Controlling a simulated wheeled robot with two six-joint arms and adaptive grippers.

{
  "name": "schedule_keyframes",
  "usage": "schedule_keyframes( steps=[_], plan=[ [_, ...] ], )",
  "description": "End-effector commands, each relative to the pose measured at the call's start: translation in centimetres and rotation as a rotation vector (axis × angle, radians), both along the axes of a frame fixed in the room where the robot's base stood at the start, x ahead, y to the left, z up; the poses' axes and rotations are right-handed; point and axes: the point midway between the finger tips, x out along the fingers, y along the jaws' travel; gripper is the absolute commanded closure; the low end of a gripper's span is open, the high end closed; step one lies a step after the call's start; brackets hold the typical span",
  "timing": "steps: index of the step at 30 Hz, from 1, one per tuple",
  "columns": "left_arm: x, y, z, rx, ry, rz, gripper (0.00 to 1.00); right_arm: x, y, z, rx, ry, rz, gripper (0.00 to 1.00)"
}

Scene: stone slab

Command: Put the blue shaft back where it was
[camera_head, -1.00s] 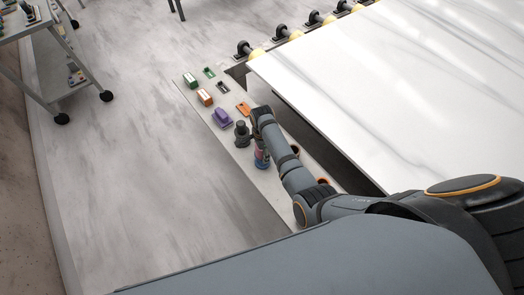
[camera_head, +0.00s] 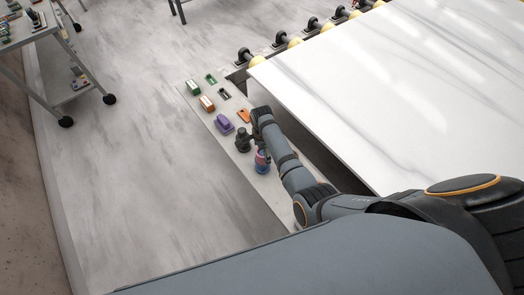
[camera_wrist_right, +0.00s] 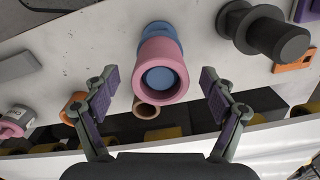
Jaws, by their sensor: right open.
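The blue shaft (camera_wrist_right: 160,79) shows in the right wrist view as a blue end inside a pink sleeve (camera_wrist_right: 163,53), with more blue at the far end. In the head view the blue and pink piece (camera_head: 262,161) stands on the pale board. My right gripper (camera_wrist_right: 159,84) is open, its two fingers apart on either side of the pink sleeve, and I see no contact. In the head view my arm partly hides the gripper and the shaft. My left gripper is not in view.
A dark grey stepped piece (camera_wrist_right: 265,32) stands close to the right in the wrist view.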

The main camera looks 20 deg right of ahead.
Motion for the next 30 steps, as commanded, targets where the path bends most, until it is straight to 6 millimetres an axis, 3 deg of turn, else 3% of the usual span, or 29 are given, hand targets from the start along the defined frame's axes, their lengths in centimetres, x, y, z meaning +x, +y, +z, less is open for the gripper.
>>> schedule_keyframes(
  steps=[1,10,30],
  plan=[
    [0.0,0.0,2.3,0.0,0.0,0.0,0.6,0.0,0.0,2.2,0.0,0.001,0.0,0.16],
    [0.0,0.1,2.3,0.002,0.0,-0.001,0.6,0.0,0.0,6.3,0.0,-0.001,0.001,0.16],
    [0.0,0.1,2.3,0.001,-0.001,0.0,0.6,0.0,0.0,7.0,0.0,0.0,0.0,0.16]
  ],
)
